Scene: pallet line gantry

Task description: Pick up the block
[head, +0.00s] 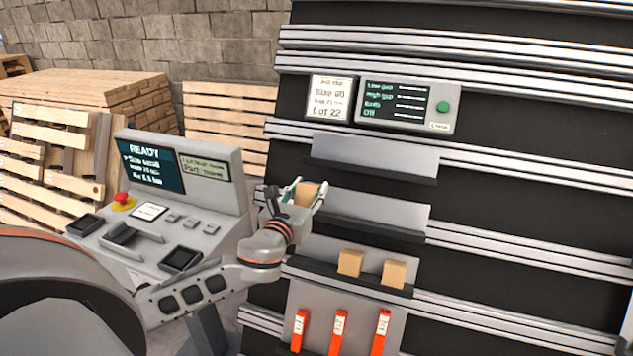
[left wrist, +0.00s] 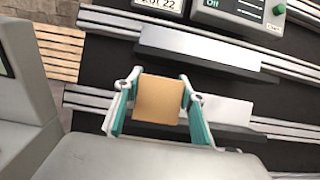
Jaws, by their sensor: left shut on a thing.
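A light-brown wooden block (head: 307,194) is held between the fingers of my left gripper (head: 305,192), in front of the dark rack. In the left wrist view the block (left wrist: 160,100) sits between the two teal-padded fingers of the left gripper (left wrist: 160,98), which are shut on it. Two more similar blocks, one on the left (head: 350,263) and one on the right (head: 395,273), stand on a lower shelf (head: 320,277) to the right of and below the gripper. My right gripper is not in view.
A grey console (head: 200,217) with a screen and a red button (head: 122,199) stands left of the gripper. Grey shelves (head: 375,157) and metal rails cross the rack. Orange-red handles (head: 338,332) hang below the blocks. Wooden pallets (head: 90,100) stand behind the console.

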